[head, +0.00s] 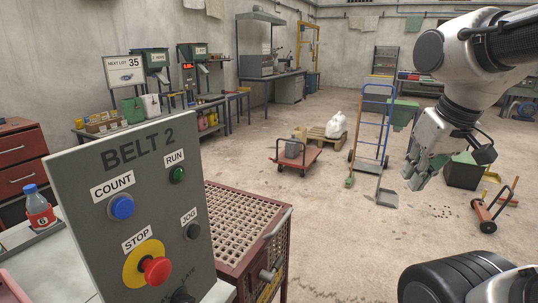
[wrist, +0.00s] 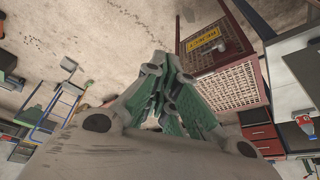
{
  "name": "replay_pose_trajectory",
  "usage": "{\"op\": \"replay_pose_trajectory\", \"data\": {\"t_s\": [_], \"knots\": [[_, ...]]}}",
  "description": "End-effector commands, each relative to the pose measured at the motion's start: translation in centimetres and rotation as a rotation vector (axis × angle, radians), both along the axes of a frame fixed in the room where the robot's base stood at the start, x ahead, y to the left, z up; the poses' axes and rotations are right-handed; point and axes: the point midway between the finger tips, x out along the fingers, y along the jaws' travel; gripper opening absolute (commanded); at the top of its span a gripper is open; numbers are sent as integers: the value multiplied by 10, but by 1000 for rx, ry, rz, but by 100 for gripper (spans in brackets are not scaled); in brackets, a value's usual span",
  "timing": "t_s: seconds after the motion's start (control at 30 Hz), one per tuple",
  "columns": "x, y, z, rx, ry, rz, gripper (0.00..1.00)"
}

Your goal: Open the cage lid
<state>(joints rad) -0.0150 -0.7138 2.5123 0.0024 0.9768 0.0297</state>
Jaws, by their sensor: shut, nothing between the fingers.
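The cage (head: 280,262) is a dark red box with mesh sides, beside the control panel in the head view. Its lid (head: 245,220) is a red frame with a pale grid, lying flat and closed on top. A grey bar handle (head: 279,222) runs along the lid's right edge, and a grey latch (head: 270,272) sits on the side below. My gripper (head: 414,180) is shut and empty, in the air to the right of the cage, apart from it. In the wrist view my gripper (wrist: 166,62) points past the cage (wrist: 222,84), which shows at the upper right.
The BELT 2 panel (head: 140,215) with buttons stands close at the left front. A red cart (head: 297,158), a blue hand truck (head: 374,130) and a dark bin (head: 463,172) stand farther back. The floor between cage and gripper is clear.

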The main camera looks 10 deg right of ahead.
Motion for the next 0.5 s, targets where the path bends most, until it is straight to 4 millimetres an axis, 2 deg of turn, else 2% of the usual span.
{"op": "replay_pose_trajectory", "data": {"t_s": [0.1,0.33,0.5], "knots": [[-16,-4,-10,-11,-11,9,0],[-11,-16,-28,-6,89,-50,0],[-4,-15,-44,51,168,-108,0]]}}
